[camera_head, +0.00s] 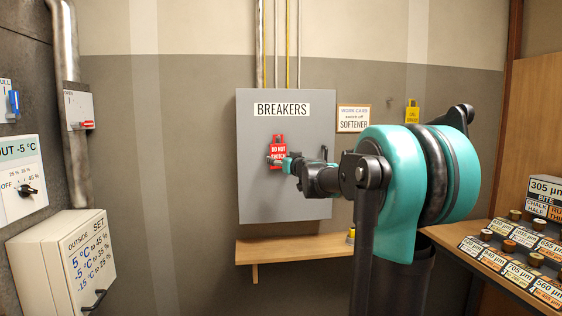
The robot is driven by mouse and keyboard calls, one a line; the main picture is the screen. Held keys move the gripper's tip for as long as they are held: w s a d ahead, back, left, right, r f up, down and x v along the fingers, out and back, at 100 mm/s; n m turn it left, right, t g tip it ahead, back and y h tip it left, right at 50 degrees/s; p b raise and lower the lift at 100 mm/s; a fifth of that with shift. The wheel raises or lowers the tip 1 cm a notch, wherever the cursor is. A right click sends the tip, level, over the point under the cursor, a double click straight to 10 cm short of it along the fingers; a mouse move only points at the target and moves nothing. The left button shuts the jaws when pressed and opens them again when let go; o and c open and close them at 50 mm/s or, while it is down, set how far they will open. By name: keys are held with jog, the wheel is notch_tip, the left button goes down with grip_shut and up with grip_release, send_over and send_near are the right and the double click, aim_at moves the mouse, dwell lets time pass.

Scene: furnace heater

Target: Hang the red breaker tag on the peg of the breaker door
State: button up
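The grey breaker door (286,200) labelled BREAKERS is on the back wall and looks shut. The red breaker tag (278,150), with white lettering, appears upright in front of the door, left of its middle. My gripper (284,163) reaches in from the right and its tip overlaps the tag's lower right part. The fingers are too small to show whether they are closed on the tag. A small dark piece shows at the tag's lower left; I cannot tell if it is the peg or a fingertip. I cannot tell whether the tag touches the door.
A wooden shelf (290,248) runs below the door, with a small yellow object (350,236) on it. A SOFTENER sign (353,118) and a yellow tag (412,113) are on the wall at right. A pale box (45,250) stands left; labelled blocks (520,262) crowd the right bench.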

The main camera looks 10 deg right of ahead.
jog(key=shift+o, duration=1.2)
jog(key=v, duration=1.2)
jog(key=s+a+f+g+y, duration=0.1)
jog(key=s+a+f+g, duration=0.2)
jog(key=s+f, duration=0.35)
jog(key=s+a+f+n+g, duration=0.1)
jog(key=s+a+f+g, duration=0.15)
jog(key=f, duration=0.75)
jog(key=s+a+f+g+y, duration=0.1)
jog(key=s+a+f+g, duration=0.15)
jog(key=s+f, duration=0.45)
jog(key=s+d+f+m+g+h, duration=0.2)
jog(key=s+d+f+h, duration=0.1)
jog(key=s+f, duration=0.5)
jog(key=s+d+f+m+g+h, duration=0.2)
jog(key=s+d+f, duration=0.3)
jog(key=f, duration=0.8)
jog(key=s+g+h, duration=0.1)
jog(key=s, duration=0.2)
jog(key=shift+s+d+f+h, duration=0.15)
jog(key=shift+s+f+h, duration=0.15)
jog(key=shift+s+f, duration=0.1)
jog(key=shift+r, duration=0.1)
dwell(0.3)
